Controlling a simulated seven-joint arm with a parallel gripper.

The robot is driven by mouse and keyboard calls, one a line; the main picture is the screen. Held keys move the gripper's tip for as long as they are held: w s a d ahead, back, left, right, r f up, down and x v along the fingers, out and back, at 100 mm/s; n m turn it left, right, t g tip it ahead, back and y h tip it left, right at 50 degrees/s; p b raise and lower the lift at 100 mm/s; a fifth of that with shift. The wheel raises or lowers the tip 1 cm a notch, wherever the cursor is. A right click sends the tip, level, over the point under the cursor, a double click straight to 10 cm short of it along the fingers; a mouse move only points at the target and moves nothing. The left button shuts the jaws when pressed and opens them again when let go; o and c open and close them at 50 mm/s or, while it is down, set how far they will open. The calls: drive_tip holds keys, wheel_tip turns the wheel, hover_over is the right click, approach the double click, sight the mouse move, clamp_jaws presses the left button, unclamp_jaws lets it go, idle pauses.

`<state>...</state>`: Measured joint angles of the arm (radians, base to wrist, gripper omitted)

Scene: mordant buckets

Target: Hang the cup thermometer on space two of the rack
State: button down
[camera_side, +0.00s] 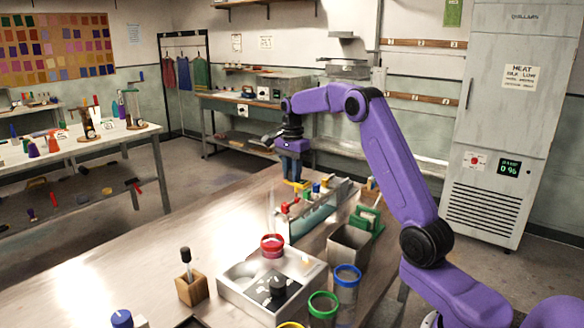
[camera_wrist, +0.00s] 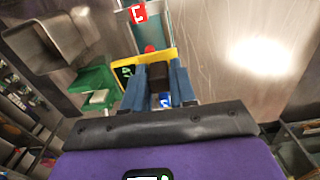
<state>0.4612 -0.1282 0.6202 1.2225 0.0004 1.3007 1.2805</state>
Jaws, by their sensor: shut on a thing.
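My gripper (camera_side: 292,172) points down over the far end of the bench, and its blue fingers (camera_wrist: 158,74) are shut on a yellow device (camera_wrist: 144,57) with a small dark screen and a green mark. This looks like the thermometer; its middle is hidden by the fingers. The yellow also shows below the fingertips in the side view (camera_side: 298,184). A long tank or holder (camera_side: 312,220) with red, yellow and blue tagged parts stands just below and nearer. Brown rails with white labels, an upper one (camera_side: 425,43) and a lower one (camera_side: 422,98), are on the back wall; either may be the rack.
A grey open bin (camera_side: 349,245) and a green device (camera_side: 367,221) stand right of the tank. Nearer are a stove-like tray (camera_side: 240,290), a red-rimmed vessel (camera_side: 272,243), blue-rimmed (camera_side: 347,272) and green-rimmed (camera_side: 323,302) jars, and a wooden block (camera_side: 192,289).

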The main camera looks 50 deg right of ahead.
wheel_tip(320, 180, down, 8)
drive_tip(key=shift+r, duration=0.25)
idle(0.8)
drive_tip(key=c, duration=0.8)
unclamp_jaws()
drive_tip(key=shift+r, duration=0.1)
wheel_tip(320, 180, up, 17)
drive_tip(key=shift+r, duration=0.1)
idle(0.5)
